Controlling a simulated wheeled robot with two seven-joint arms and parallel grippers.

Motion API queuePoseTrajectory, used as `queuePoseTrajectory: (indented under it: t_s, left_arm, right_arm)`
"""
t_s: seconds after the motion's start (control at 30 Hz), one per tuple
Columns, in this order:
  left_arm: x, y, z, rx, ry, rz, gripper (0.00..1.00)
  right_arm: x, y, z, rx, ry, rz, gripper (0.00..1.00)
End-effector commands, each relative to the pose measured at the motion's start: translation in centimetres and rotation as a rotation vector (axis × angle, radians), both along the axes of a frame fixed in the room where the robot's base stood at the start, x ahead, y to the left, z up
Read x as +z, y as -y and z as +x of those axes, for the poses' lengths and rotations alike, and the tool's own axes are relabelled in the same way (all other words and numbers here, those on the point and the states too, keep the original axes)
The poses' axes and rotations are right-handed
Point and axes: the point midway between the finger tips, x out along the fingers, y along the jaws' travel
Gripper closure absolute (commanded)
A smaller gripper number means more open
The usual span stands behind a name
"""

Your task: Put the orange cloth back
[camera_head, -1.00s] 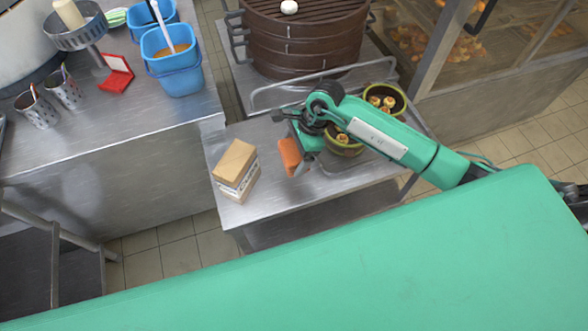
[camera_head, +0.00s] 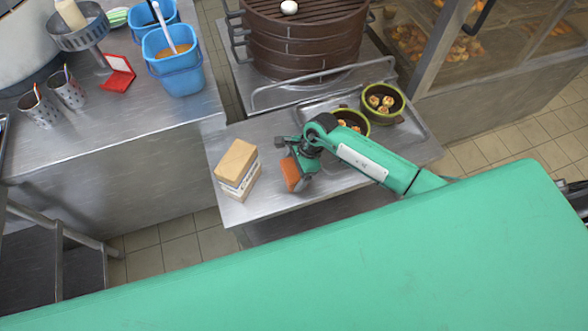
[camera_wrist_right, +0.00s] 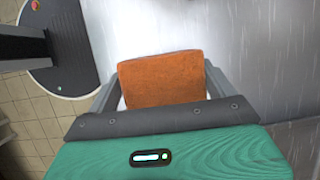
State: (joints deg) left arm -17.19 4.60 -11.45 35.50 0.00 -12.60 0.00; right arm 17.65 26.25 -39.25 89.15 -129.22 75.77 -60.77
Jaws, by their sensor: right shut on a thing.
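The orange cloth (camera_head: 290,174) is a small block-like folded piece over the steel side table, just right of a stack of boxes. My right gripper (camera_head: 298,171) is shut on it, reaching in from the right. In the right wrist view the cloth (camera_wrist_right: 162,82) sits between the two fingers of the gripper (camera_wrist_right: 162,72). I cannot tell whether the cloth touches the table top. My left gripper is not in view.
The side table (camera_head: 240,208) holds the boxes (camera_head: 237,168) and two green-rimmed bowls of food (camera_head: 383,100) at the back right. A brown steamer stack (camera_head: 300,45) stands behind. A counter with blue bins (camera_head: 175,68) is at left. The table's front edge is close.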

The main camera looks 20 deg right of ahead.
Motion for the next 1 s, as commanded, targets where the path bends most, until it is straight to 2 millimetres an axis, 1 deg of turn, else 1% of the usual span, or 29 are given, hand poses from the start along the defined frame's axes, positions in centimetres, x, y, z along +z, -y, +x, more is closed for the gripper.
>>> queuePoseTrajectory:
  t_s: [0.03, 0.07, 0.1, 0.3, 0.43, 0.57, 0.8, 0.9, 1.0]
  left_arm:
    - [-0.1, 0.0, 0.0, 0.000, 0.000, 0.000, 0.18]
    - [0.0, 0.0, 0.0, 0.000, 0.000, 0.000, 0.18]
    - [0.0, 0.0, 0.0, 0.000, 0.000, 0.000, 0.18]
    - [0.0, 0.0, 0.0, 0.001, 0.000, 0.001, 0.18]
    - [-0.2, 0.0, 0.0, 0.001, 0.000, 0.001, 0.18]
    - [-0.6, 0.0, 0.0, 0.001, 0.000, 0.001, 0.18]
    - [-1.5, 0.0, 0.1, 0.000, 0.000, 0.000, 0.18]
    - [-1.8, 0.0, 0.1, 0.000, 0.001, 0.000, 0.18]
    - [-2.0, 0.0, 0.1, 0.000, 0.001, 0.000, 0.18]
  right_arm:
    - [0.0, 0.0, 0.0, 0.000, 0.000, 0.000, 0.08]
    - [0.0, 0.0, 0.0, 0.000, 0.000, 0.000, 0.02]
    - [0.0, 0.0, 0.0, 0.000, 0.000, 0.000, 0.00]
    - [0.1, 0.0, 0.0, 0.000, 0.000, 0.000, 0.00]
    - [0.7, 0.4, 0.1, 0.000, 0.002, -0.001, 0.00]
    - [2.7, 1.3, 0.2, 0.001, 0.005, -0.002, 0.00]
    - [7.5, 3.3, 0.2, 0.001, 0.005, -0.003, 0.00]
    - [9.1, 3.9, 0.2, 0.000, 0.003, -0.002, 0.00]
    - [10.3, 4.3, 0.3, 0.000, 0.003, -0.001, 0.00]
